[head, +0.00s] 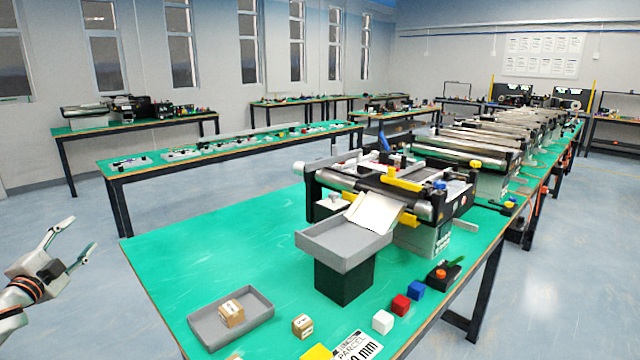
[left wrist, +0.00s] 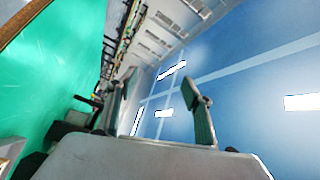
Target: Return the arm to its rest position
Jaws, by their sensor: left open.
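My left gripper (head: 74,245) is at the left edge of the head view, off the left side of the green table (head: 200,262). Its two fingers are spread apart with nothing between them. In the left wrist view the fingers of the left gripper (left wrist: 160,112) also stand apart, with only room and blue background between them. My right gripper does not show in either view.
A grey tray (head: 262,303) holds a wooden cube (head: 231,314). Another wooden cube (head: 302,326) lies beside it. White (head: 383,321), red (head: 401,304) and blue (head: 417,289) cubes lie at the right. A mini conveyor (head: 385,190) stands behind. Floor left of the table is free.

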